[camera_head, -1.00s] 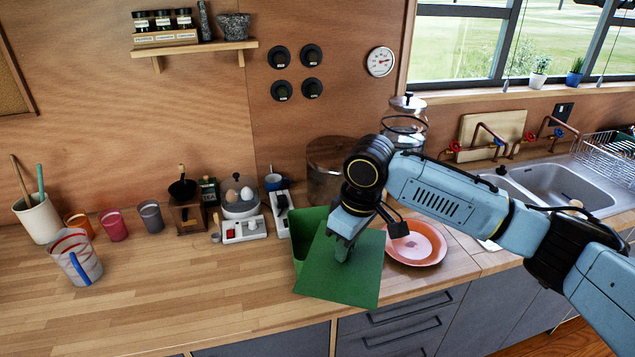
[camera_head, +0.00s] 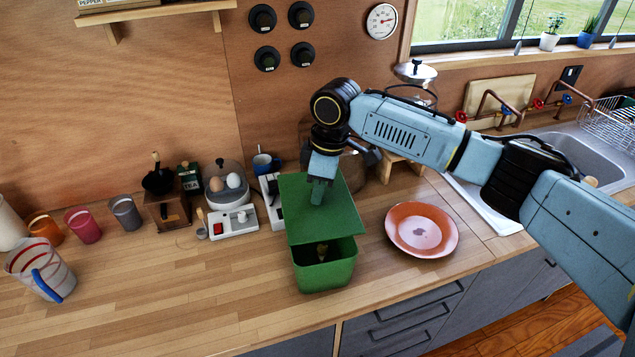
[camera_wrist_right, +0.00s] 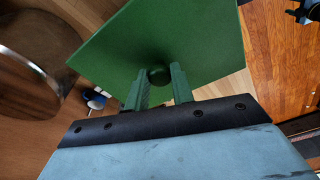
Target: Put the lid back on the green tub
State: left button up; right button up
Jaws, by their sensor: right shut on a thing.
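The green tub (camera_head: 324,277) stands upright on the wooden counter, with something small and brownish inside. Its flat green lid (camera_head: 335,222) is over the back part of the tub, and the front of the opening shows uncovered. I cannot tell whether the lid touches the rim. My right gripper (camera_head: 318,197) points down and is shut on the lid's knob. The knob (camera_wrist_right: 159,76) shows between the fingers in the right wrist view, where the lid (camera_wrist_right: 185,35) hides what is under it. My left gripper is not in view.
An orange plate (camera_head: 421,230) lies right of the tub. An egg cooker (camera_head: 231,190) and white switch boxes (camera_head: 234,222) stand left of it. Several cups and a striped jug (camera_head: 40,268) are farther left.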

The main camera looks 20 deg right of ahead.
aim_at(319, 209)
jog(key=shift+f+p, duration=0.55)
notch_tip(319, 209, down, 4)
jog(key=shift+r+b, duration=0.25)
jog(key=shift+b, duration=0.05)
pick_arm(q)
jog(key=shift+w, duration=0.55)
pick_arm(e)
jog(key=shift+f, duration=0.9)
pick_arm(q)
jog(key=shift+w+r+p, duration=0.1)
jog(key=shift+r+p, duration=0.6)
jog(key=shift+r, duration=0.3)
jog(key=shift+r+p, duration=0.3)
pick_arm(e)
jog(key=shift+f, duration=0.15)
dwell(0.5)
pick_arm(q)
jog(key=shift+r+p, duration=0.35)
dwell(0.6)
